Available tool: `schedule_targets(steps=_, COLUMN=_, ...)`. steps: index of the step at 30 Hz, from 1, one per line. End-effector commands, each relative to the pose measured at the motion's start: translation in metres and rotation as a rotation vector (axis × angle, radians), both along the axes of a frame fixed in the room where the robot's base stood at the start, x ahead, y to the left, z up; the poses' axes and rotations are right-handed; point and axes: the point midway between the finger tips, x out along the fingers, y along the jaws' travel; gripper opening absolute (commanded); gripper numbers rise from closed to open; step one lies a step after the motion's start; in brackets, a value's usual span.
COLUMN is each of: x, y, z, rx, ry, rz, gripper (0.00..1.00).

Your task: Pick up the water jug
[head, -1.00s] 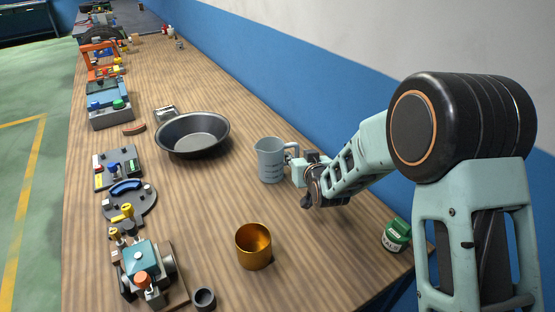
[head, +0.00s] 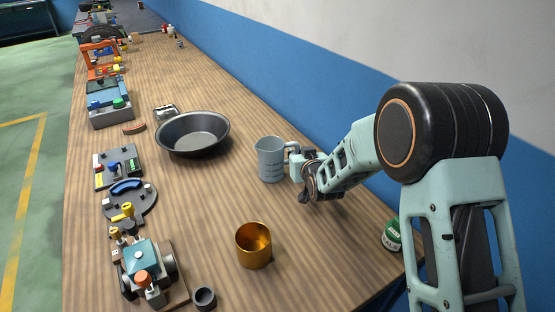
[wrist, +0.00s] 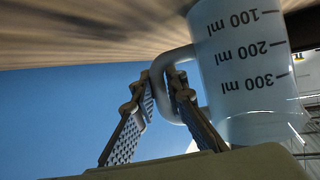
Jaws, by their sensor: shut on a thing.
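The water jug (head: 271,160) is a pale blue-grey measuring jug standing on the wooden table (head: 190,218), its handle toward my arm on the right. In the wrist view the jug (wrist: 243,75) shows ml markings, and the picture is upside down. My gripper (head: 293,160) is at the handle, coming from the right. In the wrist view my gripper (wrist: 166,88) has its two fingers on either side of the handle, shut on it. The jug looks upright; I cannot tell whether its base is clear of the table.
A dark round pan (head: 192,134) lies left of the jug. A gold cup (head: 254,245) stands in front, and a green salt can (head: 392,236) stands at the right edge near my arm. Several devices line the left edge. A blue and white wall runs behind.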

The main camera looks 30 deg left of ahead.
Motion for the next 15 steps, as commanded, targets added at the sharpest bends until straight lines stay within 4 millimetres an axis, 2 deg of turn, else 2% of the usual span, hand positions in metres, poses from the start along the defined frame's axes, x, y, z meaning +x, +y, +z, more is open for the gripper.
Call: schedule_targets(steps=15, x=0.0006, y=-0.0001, z=0.0058, rx=0.0, ry=-0.002, rz=-0.001, gripper=0.0)
